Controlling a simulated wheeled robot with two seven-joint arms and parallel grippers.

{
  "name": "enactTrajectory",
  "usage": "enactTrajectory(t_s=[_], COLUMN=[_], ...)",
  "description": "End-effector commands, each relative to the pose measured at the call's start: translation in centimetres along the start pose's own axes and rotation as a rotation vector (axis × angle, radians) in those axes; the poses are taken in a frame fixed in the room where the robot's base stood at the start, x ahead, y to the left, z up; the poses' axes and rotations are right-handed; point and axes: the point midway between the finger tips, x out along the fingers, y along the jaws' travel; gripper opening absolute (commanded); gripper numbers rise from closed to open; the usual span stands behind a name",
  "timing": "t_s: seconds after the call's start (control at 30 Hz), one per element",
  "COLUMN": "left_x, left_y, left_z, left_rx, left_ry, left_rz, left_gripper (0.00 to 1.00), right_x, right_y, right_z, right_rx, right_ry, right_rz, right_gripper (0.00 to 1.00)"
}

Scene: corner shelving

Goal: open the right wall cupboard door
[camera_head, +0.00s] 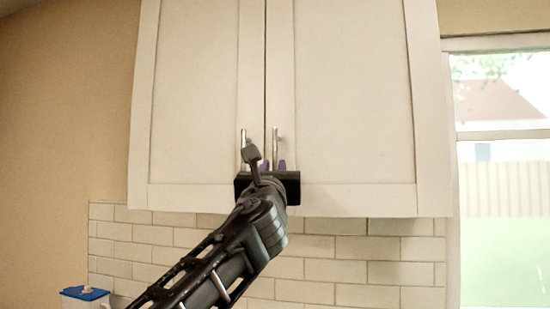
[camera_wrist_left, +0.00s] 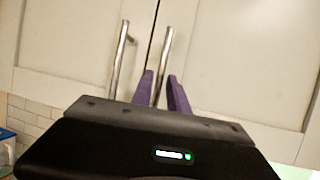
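The right wall cupboard door (camera_head: 345,95) is shut, flush beside the left door (camera_head: 195,95). Its upright metal bar handle (camera_head: 275,143) is near the door's left edge, and it also shows in the left wrist view (camera_wrist_left: 165,50). My left gripper (camera_head: 273,165) is at the lower part of this handle. In the left wrist view its two purple fingers (camera_wrist_left: 160,78) stand apart on either side of the bar, with a small gap showing. The handle's lower end is partly hidden by the gripper body. My right gripper is not in view.
The left door's handle (camera_head: 243,148) is close by, just left of my left gripper; it also shows in the left wrist view (camera_wrist_left: 119,58). A window (camera_head: 500,170) is on the right. A white box with a blue lid (camera_head: 84,293) is at the lower left.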

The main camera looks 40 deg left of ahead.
Motion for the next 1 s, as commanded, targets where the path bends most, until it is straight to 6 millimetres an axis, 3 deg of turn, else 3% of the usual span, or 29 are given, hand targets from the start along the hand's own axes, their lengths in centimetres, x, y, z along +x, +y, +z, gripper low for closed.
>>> enactTrajectory(t_s=[0.1, 0.27, 0.53, 0.8, 1.0], left_x=[2.0, 3.1, 3.2, 3.2, 3.2], left_y=[-0.1, 0.0, 0.0, -0.1, -0.1], left_z=[0.2, 0.1, 0.0, 0.0, 0.0], left_rx=[0.001, 0.0, 0.0, -0.001, 0.0], left_ry=[0.002, 0.0, -0.001, 0.0, 0.0], left_rz=[0.0, -0.001, -0.002, -0.002, -0.002], left_gripper=[0.2, 0.2, 0.2, 0.0, 0.0], right_x=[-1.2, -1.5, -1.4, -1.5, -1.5], right_y=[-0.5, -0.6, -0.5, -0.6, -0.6], right_z=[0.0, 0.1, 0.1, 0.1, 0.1], right_rx=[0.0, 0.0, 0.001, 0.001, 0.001], right_ry=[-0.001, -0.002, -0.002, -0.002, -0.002], right_rz=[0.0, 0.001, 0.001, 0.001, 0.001], right_gripper=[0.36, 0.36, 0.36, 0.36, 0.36])
